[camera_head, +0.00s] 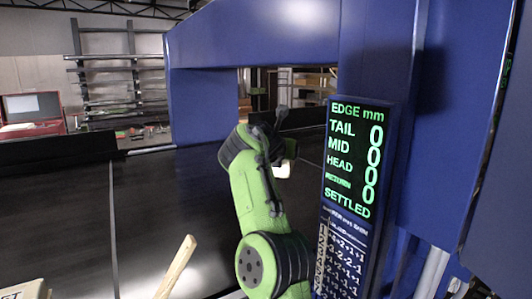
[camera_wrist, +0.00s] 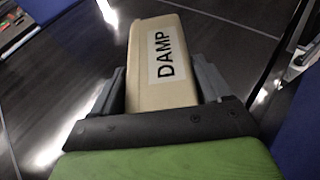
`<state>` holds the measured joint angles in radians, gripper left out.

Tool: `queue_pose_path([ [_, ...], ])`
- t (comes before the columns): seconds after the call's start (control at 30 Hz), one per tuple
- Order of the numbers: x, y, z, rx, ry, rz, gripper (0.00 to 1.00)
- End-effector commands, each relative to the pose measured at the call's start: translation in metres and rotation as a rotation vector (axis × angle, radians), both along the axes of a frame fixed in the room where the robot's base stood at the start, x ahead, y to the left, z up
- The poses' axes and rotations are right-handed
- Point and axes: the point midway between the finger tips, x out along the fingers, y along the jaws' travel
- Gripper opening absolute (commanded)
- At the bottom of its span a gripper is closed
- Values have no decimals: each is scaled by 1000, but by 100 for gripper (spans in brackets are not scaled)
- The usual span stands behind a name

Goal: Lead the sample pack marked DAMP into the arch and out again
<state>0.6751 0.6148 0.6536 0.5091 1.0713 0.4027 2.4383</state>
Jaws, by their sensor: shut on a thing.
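The tan sample pack marked DAMP (camera_wrist: 162,55) lies between the two dark fingers of my gripper (camera_wrist: 162,84) in the wrist view. My gripper is shut on it, and the DAMP label faces up at the camera. The pack is over the black belt (camera_head: 60,205); I cannot tell if it touches it. In the head view my green arm reaches toward the opening of the blue arch (camera_head: 203,105) and hides most of the gripper and pack.
A display (camera_head: 352,155) on the arch's right post reads EDGE mm, with zeros for TAIL, MID, HEAD and RETURN, and SETTLED. A printed table (camera_head: 342,258) is below it. A wooden stick (camera_head: 176,268) stands up front.

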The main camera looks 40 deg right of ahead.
Motion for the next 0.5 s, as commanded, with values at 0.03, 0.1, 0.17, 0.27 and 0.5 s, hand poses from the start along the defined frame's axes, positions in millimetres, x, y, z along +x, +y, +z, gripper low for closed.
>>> queue_pose_path([
  [0.03, -2, -9, 3, -1, -1, -2, 20],
  [0.1, -5, -19, 3, -1, -1, -2, 20],
  [0.17, -7, -29, 3, 0, -1, -3, 20],
  [0.27, -10, -44, 3, 1, -1, -3, 20],
  [0.5, -19, -79, 5, 0, -1, -3, 20],
])
